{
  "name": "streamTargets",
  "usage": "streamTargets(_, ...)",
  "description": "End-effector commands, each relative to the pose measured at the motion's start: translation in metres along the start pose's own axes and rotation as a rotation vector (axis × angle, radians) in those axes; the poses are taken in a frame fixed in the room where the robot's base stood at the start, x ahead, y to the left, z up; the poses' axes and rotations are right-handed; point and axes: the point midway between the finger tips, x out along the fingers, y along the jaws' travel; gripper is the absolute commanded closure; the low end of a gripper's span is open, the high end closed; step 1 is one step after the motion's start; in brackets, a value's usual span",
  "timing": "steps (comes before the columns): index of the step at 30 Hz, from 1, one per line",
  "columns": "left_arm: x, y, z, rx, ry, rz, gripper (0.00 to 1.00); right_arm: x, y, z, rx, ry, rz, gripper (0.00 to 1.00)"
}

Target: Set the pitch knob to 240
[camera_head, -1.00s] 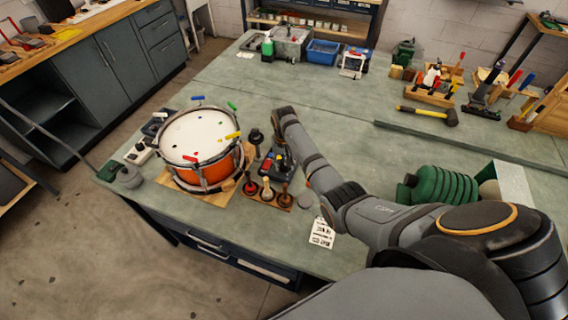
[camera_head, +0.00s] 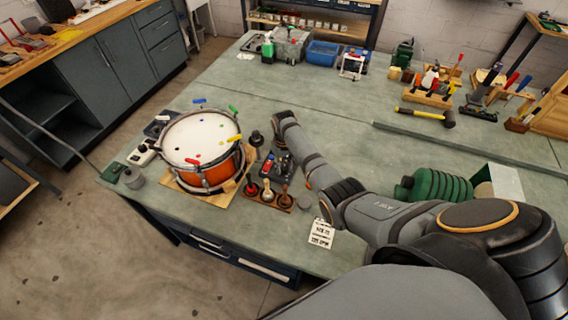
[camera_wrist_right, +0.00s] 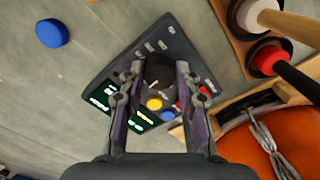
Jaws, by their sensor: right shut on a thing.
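The pitch control is on a dark drum module (camera_wrist_right: 150,45) with printed labels, green-lit displays (camera_wrist_right: 138,122) and yellow, blue and red buttons. My right gripper (camera_wrist_right: 160,74) is shut on a black knob (camera_wrist_right: 158,76) on this module, one finger on each side. The display figures are too small and partly covered to read. The gripper (camera_head: 280,157) also shows small in the head view, pointing down at the module. My left gripper is not in view.
An orange drum (camera_head: 206,172) with coloured clips stands to the left. A wooden rack of mallets (camera_head: 268,198) is in front of the module. A printed card (camera_head: 321,233) lies near the front edge.

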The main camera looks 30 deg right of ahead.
Motion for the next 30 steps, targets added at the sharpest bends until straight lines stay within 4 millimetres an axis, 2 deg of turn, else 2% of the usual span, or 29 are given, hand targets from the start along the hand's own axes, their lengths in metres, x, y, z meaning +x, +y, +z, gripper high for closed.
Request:
streamTargets(12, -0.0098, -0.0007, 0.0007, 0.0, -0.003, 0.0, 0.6, -0.0013, -0.0001, -0.0009, -0.171, 0.002, 0.0, 0.99)
streamTargets(26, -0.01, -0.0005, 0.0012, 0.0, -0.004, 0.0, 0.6, -0.001, 0.0, -0.0014, -0.188, 0.004, 0.0, 0.99)
streamTargets(27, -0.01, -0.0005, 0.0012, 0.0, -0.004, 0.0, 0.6, -0.001, 0.0, -0.0014, -0.188, 0.004, 0.0, 0.66)
streamTargets(30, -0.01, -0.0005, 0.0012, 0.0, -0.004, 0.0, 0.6, -0.0009, 0.0, -0.0012, -0.188, 0.003, 0.0, 0.52)
